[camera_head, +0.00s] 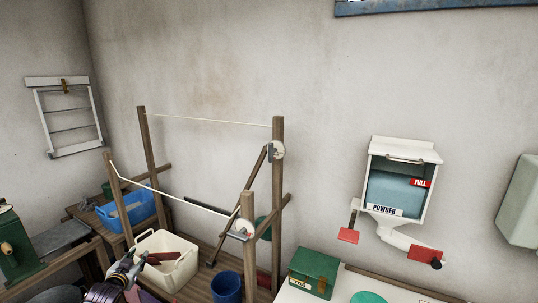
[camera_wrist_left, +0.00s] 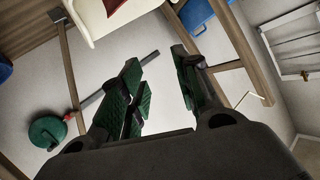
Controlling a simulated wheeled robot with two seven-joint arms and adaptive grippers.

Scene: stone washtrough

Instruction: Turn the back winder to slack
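The back winder (camera_head: 277,151) is a pale disc with a small dark part, on the tall right rear post of a wooden frame. A back line (camera_head: 210,120) runs from near it to the left rear post and looks nearly straight. A front winder (camera_head: 244,229), also a pale disc, sits on the nearer right post with the front line (camera_head: 180,198) beside it. My left gripper (camera_head: 138,258) is at the lower left, in front of the white tub and well away from the back winder. In the left wrist view its fingers (camera_wrist_left: 157,85) are apart with nothing between them. My right gripper is not in view.
The white tub (camera_head: 153,243) with a dark red item (camera_head: 170,257) stands beside my left gripper. A blue basin (camera_head: 130,209), blue bucket (camera_head: 226,288) and green box (camera_head: 313,272) stand around the frame. A powder dispenser (camera_head: 400,190) hangs on the right wall.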

